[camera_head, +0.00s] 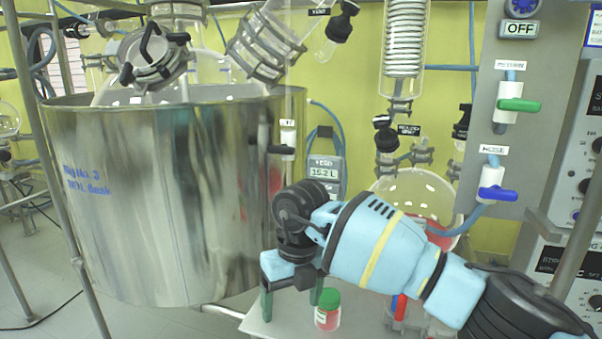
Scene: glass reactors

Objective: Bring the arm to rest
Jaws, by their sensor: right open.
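My right arm, light blue with a yellow band, comes in from the lower right. My right gripper (291,307) points down and is open, with nothing visible between its fingers. It is over the left part of a grey table (268,328), in front of the steel vessel. A small jar (328,310) with a green lid and red contents is just right of the right finger. I cannot tell whether they touch. My left gripper is not in view.
A large steel vessel (160,200) fills the left. A round glass flask (400,185) and a glass coil condenser (404,45) are behind my arm. A panel with a green valve (519,105) and a blue valve (497,194) stands at right. Floor shows at lower left.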

